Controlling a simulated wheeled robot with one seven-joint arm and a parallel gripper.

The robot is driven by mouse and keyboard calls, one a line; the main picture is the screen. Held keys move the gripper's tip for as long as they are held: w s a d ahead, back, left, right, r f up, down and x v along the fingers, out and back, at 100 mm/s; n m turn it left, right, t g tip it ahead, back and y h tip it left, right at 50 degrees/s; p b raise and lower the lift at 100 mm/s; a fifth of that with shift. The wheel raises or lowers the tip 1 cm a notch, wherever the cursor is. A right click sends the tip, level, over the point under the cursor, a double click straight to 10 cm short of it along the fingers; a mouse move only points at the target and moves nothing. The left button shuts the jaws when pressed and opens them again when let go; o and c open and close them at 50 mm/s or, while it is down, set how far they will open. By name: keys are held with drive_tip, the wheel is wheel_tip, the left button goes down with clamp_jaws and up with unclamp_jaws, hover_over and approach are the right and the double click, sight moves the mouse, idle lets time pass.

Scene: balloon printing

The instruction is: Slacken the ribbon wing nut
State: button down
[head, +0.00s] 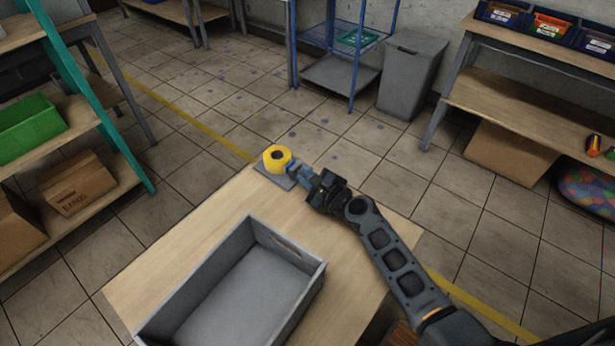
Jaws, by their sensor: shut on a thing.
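A yellow round piece with a dark centre (277,157), which looks like the ribbon spool, stands on a small grey base plate (272,177) at the far corner of the wooden table. My gripper (297,174) comes in from the right, low over the plate, with its blue fingers at the yellow piece's right side. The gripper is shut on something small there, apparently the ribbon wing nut. The wing nut itself is hidden by the fingers, and its turn cannot be seen.
A grey open box (232,285) sits on the wooden table (165,262), left of my arm. Table surface between the box and the plate is clear. Shelves with a green bin (28,127) stand left; a grey waste bin (411,72) stands beyond.

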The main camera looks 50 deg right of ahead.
drive_tip(key=shift+a+f+n+b, duration=0.15)
drive_tip(key=shift+f+n+b, duration=0.3)
drive_tip(key=shift+b, duration=0.5)
drive_tip(key=shift+n+h+b, duration=0.5)
drive_tip(key=shift+n+b, duration=0.05)
drive_tip(key=shift+b, duration=0.25)
drive_tip(key=shift+r+t, duration=0.15)
drive_tip(key=shift+t, duration=0.15)
drive_tip(key=shift+r, duration=0.1)
drive_tip(key=c, duration=1.3)
unclamp_jaws()
drive_tip(key=shift+v, duration=3.9)
